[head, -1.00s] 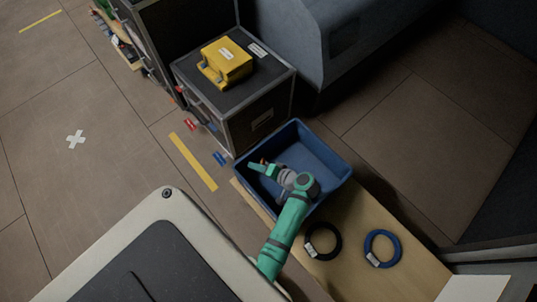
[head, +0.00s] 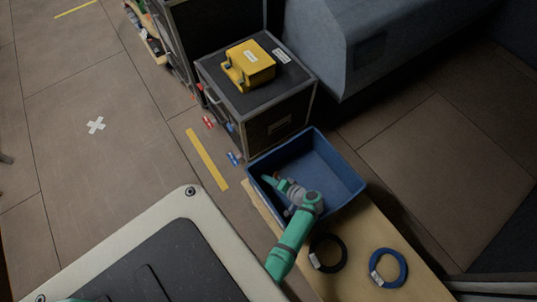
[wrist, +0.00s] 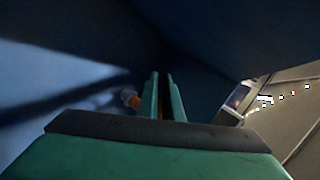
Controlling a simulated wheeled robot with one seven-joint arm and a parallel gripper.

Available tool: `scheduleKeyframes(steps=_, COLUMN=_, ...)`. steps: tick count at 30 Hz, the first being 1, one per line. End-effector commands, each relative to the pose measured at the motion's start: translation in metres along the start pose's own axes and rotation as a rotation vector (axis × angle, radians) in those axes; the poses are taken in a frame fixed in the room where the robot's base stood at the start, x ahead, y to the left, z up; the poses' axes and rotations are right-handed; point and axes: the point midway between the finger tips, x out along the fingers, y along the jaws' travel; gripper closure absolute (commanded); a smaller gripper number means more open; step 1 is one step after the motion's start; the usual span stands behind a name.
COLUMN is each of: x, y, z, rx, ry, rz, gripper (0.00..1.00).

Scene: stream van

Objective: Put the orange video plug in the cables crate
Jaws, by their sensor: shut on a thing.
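In the wrist view my gripper's green fingers (wrist: 160,88) are close together and shut on the orange video plug (wrist: 133,103). The plug shows as a small orange piece with a pale end sticking out left of the fingers; the rest is hidden. Blue crate walls (wrist: 60,62) surround the fingers. I cannot tell whether the plug touches the crate.
A black cable coil (head: 328,253) and a blue cable coil (head: 388,268) lie on the bench (head: 360,225). A dark case (head: 275,128) bearing a yellow box (head: 249,66) stands just behind the crate. Small red (head: 208,122) and blue (head: 234,158) items are left of it.

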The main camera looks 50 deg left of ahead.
Motion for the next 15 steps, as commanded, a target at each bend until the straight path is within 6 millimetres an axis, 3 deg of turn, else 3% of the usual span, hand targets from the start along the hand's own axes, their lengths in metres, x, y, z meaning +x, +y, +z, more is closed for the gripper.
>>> scheduleKeyframes(steps=3, x=0.0007, y=0.0011, z=0.0003, rx=0.001, ry=0.000, rz=0.000, gripper=1.00)
scheduleKeyframes(steps=6, x=0.0006, y=0.0010, z=0.0003, rx=0.000, ry=0.000, rz=0.000, gripper=0.76)
scheduleKeyframes(steps=15, x=0.0003, y=0.0004, z=0.0002, rx=0.000, ry=0.000, rz=0.000, gripper=0.76)
